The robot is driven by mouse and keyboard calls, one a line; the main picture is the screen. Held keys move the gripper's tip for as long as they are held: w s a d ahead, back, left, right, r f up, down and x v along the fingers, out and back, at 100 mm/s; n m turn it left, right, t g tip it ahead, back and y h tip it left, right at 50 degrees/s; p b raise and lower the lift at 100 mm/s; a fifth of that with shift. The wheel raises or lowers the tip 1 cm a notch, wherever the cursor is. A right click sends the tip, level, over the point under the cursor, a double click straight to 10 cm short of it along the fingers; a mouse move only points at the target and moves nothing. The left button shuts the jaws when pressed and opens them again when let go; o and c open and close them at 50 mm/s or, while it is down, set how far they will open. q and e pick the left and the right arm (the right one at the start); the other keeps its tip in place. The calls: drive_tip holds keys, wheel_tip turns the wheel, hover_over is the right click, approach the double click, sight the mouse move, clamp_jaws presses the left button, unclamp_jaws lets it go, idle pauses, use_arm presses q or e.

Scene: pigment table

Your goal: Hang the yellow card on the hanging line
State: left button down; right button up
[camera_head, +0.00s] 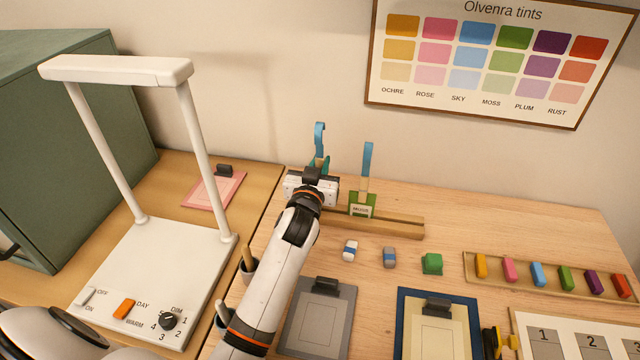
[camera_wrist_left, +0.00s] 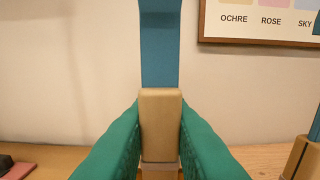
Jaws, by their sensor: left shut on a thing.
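A pale yellow card (camera_head: 428,342) with a dark blue border and a black clip lies at the bottom of the head view, partly cut off. No hanging line shows. My left gripper (camera_head: 317,172) is at the back of the table, above the wooden rack, far from the card. In the left wrist view its green fingers (camera_wrist_left: 160,145) are shut on the wooden part of a blue-topped tool (camera_wrist_left: 160,50). The tool is upright; its lower end is hidden.
A similar blue-topped tool (camera_head: 367,160) stands in the wooden rack (camera_head: 400,226), behind a green label. A grey card (camera_head: 318,315), small blocks (camera_head: 432,263) and a colour tray (camera_head: 550,285) lie in front. A white lamp stand (camera_head: 150,280) is left.

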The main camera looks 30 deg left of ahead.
use_arm(q)
drive_tip(key=shift+r, duration=0.35)
drive_tip(key=shift+s, duration=0.1)
drive_tip(key=shift+s+d+r+p, duration=0.15)
drive_tip(key=shift+s+r+p, duration=0.05)
drive_tip(key=shift+s+p, duration=0.25)
drive_tip(key=shift+s+d+r+p, duration=0.1)
drive_tip(key=shift+s+r+p, duration=0.05)
drive_tip(key=shift+s+p, duration=0.3)
drive_tip(key=s+d+r+p, duration=0.2)
drive_tip(key=s+p, duration=0.1)
drive_tip(key=s, duration=0.4)
drive_tip(key=shift+s+p, duration=0.3)
drive_tip(key=shift+s, duration=0.1)
drive_tip(key=shift+r, duration=0.1)
